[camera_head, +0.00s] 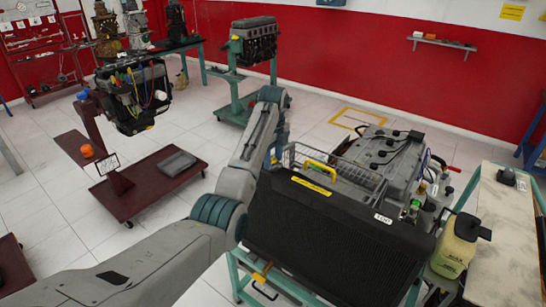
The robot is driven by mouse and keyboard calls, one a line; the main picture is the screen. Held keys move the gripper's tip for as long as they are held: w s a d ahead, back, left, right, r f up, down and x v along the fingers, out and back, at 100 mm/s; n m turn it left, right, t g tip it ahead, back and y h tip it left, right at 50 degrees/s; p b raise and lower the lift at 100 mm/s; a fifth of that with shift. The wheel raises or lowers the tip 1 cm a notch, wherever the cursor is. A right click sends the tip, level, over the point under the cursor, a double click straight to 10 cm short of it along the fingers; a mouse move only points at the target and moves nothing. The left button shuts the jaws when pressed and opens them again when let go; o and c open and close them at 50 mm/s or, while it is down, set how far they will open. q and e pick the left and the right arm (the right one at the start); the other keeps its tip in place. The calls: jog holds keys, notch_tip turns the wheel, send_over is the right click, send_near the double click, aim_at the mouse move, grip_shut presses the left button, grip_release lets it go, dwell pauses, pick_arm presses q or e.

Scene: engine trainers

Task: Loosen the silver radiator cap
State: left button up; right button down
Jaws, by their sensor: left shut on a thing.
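The black radiator (325,240) stands upright at the front of the engine trainer, right of the middle in the head view. My left arm comes in from the lower left, bends over, and drops to the radiator's top left corner. My left gripper (274,160) is at that corner, small and partly hidden behind the arm and radiator edge. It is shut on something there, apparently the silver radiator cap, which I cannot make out. My right gripper is out of view.
A wire basket (335,172) and the grey engine cover (382,155) lie behind the radiator. A yellow-green bottle (455,245) stands at its right beside a pale bench (505,235). Another engine on a maroon stand (150,185) is at left. Open tiled floor lies between.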

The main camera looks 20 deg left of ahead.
pick_arm(q)
jog(key=shift+r+n, duration=0.1)
jog(key=shift+n, duration=0.3)
jog(key=n, duration=0.3)
jog(key=shift+w+a+n, duration=0.1)
jog(key=shift+n, duration=0.3)
jog(key=n, duration=0.4)
jog(key=shift+n, duration=0.3)
jog(key=n, duration=0.8)
jog(key=shift+n, duration=0.3)
jog(key=o, duration=1)
